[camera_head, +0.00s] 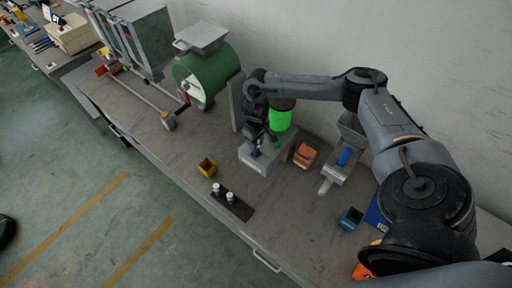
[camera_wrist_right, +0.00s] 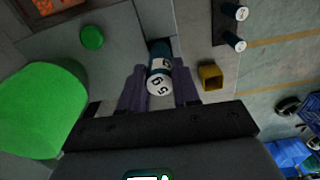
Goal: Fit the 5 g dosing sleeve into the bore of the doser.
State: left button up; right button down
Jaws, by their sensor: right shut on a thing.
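The 5 g dosing sleeve (camera_wrist_right: 159,80) is blue with a white end marked "5 g". My right gripper (camera_head: 257,143) is shut on it, with one finger on each side in the right wrist view (camera_wrist_right: 160,95). The doser (camera_head: 258,160) is a grey block with a bright green cylinder (camera_head: 279,119) and a small green knob (camera_wrist_right: 92,37). The sleeve's far end is at the doser's block. The bore is hidden, and I cannot tell whether the sleeve is in it. My left gripper is not in view.
Two white-topped sleeves (camera_head: 223,193) stand on a dark holder near the bench's front edge. A yellow open box (camera_head: 207,167) is beside them. An orange box (camera_head: 305,155) and a grey device with a blue part (camera_head: 343,158) stand right of the doser.

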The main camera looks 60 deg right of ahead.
jog(key=shift+f, duration=1.5)
jog(key=shift+f+p, duration=0.3)
jog(key=shift+f, duration=0.2)
jog(key=shift+f, duration=0.1)
jog(key=c, duration=0.8)
grip_release()
